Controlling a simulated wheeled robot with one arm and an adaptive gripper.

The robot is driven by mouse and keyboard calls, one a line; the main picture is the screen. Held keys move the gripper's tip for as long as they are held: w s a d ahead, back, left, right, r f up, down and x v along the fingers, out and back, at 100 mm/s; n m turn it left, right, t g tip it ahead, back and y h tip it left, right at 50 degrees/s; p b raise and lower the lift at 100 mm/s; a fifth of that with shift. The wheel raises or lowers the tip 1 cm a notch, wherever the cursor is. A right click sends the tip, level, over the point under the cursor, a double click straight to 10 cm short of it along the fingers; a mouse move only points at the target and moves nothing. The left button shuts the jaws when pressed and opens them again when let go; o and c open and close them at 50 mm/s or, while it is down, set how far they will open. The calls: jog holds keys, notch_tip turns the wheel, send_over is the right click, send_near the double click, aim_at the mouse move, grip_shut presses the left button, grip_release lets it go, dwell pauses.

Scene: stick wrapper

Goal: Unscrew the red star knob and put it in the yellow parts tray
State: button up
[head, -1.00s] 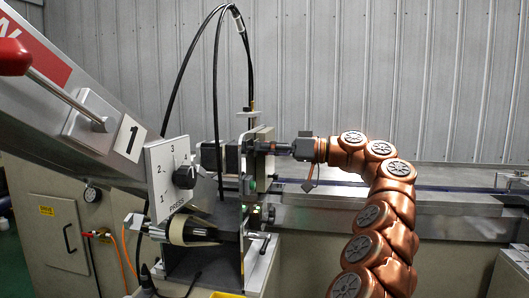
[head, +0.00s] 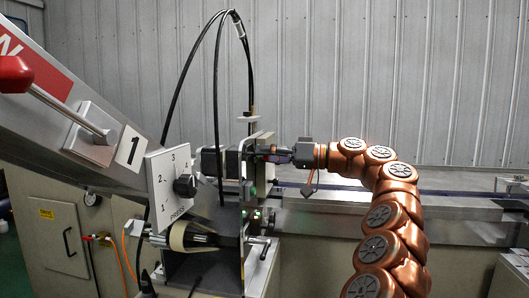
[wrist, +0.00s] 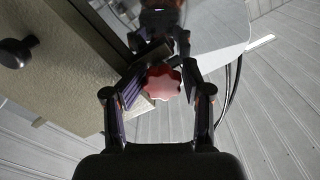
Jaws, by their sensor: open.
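The red star knob (wrist: 162,81) shows in the wrist view with its lobed face toward the camera. My gripper (wrist: 164,72) is open, with one finger on each side of the knob. I cannot tell whether either finger touches it. In the head view my gripper (head: 276,154) points left at the upright plate of the machine, and the knob is too small and covered to make out clearly. The yellow parts tray is not in view now.
A black round knob (wrist: 16,52) sticks out of a beige block at the wrist view's upper left. In the head view, a numbered dial panel (head: 170,185), a red-balled lever (head: 14,74) and black cables (head: 218,90) are left of my gripper. The metal bench (head: 400,215) runs right.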

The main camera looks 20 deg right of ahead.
jog(key=m+p, duration=0.4)
jog(key=p, duration=0.1)
jog(key=m+p, duration=0.2)
jog(key=shift+r, duration=0.4)
jog(key=m+p, duration=0.6)
jog(key=p, duration=0.5)
jog(key=shift+m, duration=0.4)
jog(key=m+p, duration=0.4)
jog(key=p, duration=0.3)
jog(key=shift+p, duration=0.3)
jog(key=m+p, duration=0.5)
jog(key=p, duration=0.3)
jog(key=shift+s+f+m+p, duration=0.1)
jog(key=shift+m+p, duration=0.2)
jog(key=shift+d+f+m+p, duration=0.15)
jog(key=shift+m+p, duration=0.35)
jog(key=shift+m, duration=0.4)
jog(key=shift+f+m, duration=0.2)
jog(key=shift+m, duration=0.4)
jog(key=shift+b, duration=0.3)
jog(key=shift+c, duration=0.3)
jog(key=shift+a+r, duration=0.1)
jog(key=shift+a, duration=0.1)
jog(key=c, duration=0.9)
